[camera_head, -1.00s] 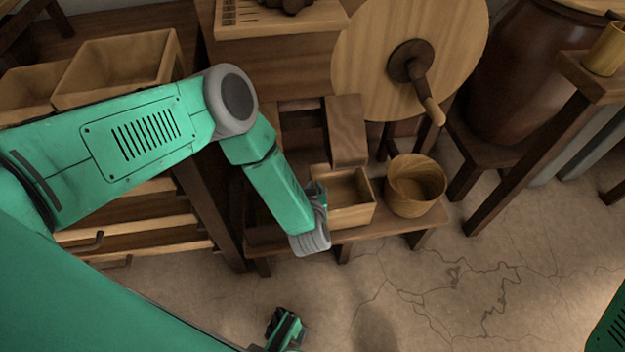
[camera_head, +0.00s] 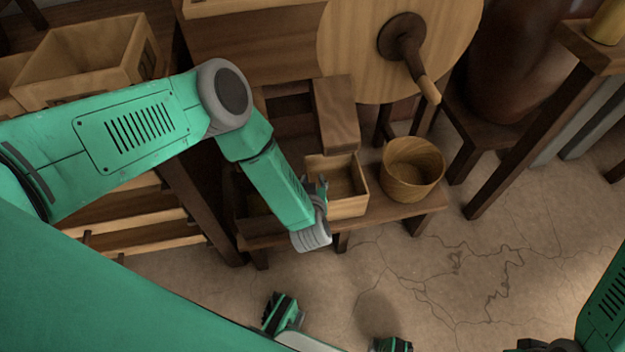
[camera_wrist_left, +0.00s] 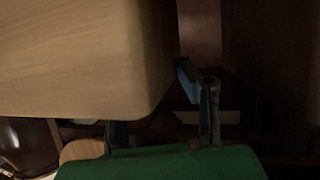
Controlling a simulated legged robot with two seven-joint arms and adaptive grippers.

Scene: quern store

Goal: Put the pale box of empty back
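A small pale wooden box (camera_head: 349,207) stands on a low dark bench under a sloping wooden block. It is open at the top, and the inside that shows looks empty. My left gripper (camera_head: 322,192) is at the left end of this box, with a finger near its rim. In the left wrist view, a large pale wooden surface (camera_wrist_left: 75,55) fills the upper left and covers part of one finger. The fingers of the left gripper (camera_wrist_left: 162,125) stand apart there. I cannot tell whether they touch the box.
A round wooden tub (camera_head: 412,172) stands close right of the box on the bench (camera_head: 392,217). A large wheel with a crank (camera_head: 425,80) is behind. A bigger pale crate (camera_head: 85,62) sits upper left above drawers. The cracked floor (camera_head: 450,280) is clear.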

